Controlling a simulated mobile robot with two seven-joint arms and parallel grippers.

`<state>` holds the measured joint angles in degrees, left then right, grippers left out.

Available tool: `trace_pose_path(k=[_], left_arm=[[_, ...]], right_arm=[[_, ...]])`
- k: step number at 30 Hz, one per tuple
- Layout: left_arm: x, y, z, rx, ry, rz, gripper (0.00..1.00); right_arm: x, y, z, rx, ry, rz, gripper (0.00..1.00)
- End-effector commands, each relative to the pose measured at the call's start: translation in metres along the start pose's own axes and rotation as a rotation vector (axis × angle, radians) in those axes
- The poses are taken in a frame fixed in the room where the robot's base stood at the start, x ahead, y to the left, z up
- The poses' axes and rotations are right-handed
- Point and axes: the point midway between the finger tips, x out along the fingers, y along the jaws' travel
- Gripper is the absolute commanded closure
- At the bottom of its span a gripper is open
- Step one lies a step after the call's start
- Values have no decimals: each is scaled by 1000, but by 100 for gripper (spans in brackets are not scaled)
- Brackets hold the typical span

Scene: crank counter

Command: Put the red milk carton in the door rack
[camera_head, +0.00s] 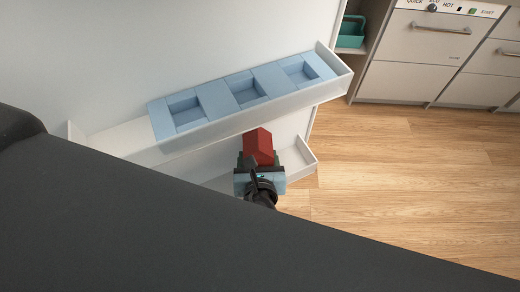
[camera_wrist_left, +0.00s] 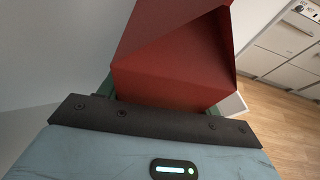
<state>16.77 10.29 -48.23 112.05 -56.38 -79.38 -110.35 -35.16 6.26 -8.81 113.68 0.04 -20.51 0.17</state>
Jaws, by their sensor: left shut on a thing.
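The red milk carton (camera_head: 259,146) is held in my left gripper (camera_head: 260,163), just in front of the door rack (camera_head: 225,127). In the left wrist view the carton (camera_wrist_left: 175,62) fills the upper middle, and my left gripper (camera_wrist_left: 160,106) is shut on it. The rack is a long white shelf on the door with a blue insert (camera_head: 217,99) that has three square recesses, all empty. The carton overlaps the rack's front wall in the head view; I cannot tell its exact height. My right gripper is not in view.
A lower white door shelf (camera_head: 303,156) lies below the rack, partly hidden by my left arm and a large dark shape. A teal caddy (camera_head: 351,32) stands in a niche at the upper right, beside white cabinets (camera_head: 408,62). The wooden floor (camera_head: 410,165) is clear.

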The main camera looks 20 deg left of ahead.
Motion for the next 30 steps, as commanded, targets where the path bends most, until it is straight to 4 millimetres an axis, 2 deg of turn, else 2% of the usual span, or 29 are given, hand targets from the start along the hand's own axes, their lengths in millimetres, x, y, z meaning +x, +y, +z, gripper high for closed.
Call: trace_pose_path(k=[3, 16, 17, 18, 30], left_arm=[[-1, -2, -3, -5, -6, -2, 87], [-1, -2, -2, -4, -11, -1, 87], [-1, -1, -4, -3, -7, 0, 33], [-1, -1, -4, -3, -6, 0, 27], [-2, -1, -1, -2, -6, -1, 27]], right_arm=[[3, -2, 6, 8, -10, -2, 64], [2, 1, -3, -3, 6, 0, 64], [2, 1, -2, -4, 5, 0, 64], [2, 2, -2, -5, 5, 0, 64], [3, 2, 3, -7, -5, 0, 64]])
